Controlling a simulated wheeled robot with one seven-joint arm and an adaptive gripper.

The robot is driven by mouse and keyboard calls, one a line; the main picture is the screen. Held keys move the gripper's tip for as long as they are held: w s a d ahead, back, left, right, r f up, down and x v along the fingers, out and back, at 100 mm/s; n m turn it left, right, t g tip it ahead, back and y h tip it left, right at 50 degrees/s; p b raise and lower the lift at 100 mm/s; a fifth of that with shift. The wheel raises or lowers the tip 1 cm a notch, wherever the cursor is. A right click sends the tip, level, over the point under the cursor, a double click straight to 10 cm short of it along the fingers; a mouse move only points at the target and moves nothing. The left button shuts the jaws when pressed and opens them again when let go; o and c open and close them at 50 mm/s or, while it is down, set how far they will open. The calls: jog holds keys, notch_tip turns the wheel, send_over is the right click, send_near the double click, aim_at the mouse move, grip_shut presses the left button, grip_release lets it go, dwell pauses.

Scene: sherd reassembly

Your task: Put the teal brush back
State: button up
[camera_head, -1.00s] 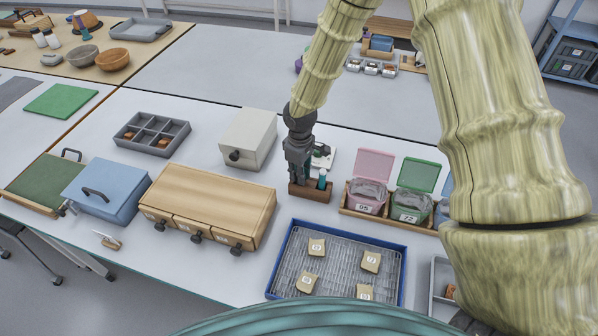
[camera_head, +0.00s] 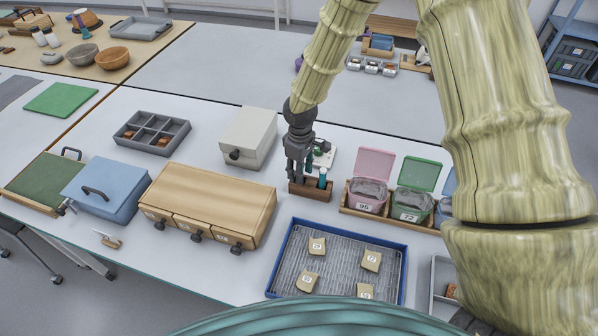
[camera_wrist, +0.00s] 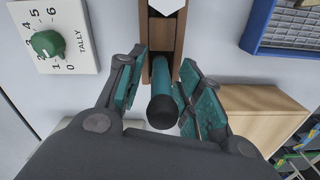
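The teal brush (camera_wrist: 162,98) shows in the wrist view as a teal cylinder with a dark end facing the camera. It stands at the wooden holder (camera_wrist: 160,38), its far end reaching the holder's slot. My gripper (camera_wrist: 164,92) is open, its teal-padded fingers on either side of the brush with a visible gap at the left; contact at the right finger is unclear. In the head view my gripper (camera_head: 298,176) is just above the left part of the wooden holder (camera_head: 311,191) and hides the brush there.
A teal item (camera_head: 322,178) stands at the holder's right end. A tally dial (camera_wrist: 47,43) is close by. Lidded bins (camera_head: 411,204) stand to the right, a blue-rimmed tray (camera_head: 284,246) in front, a wooden drawer box (camera_head: 215,195) to the left, and a white box (camera_head: 250,135) behind left.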

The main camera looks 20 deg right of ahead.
notch_tip(320, 180, up, 11)
jog(key=shift+r+b, duration=0.1)
jog(key=shift+b, duration=1.05)
dwell(1.4)
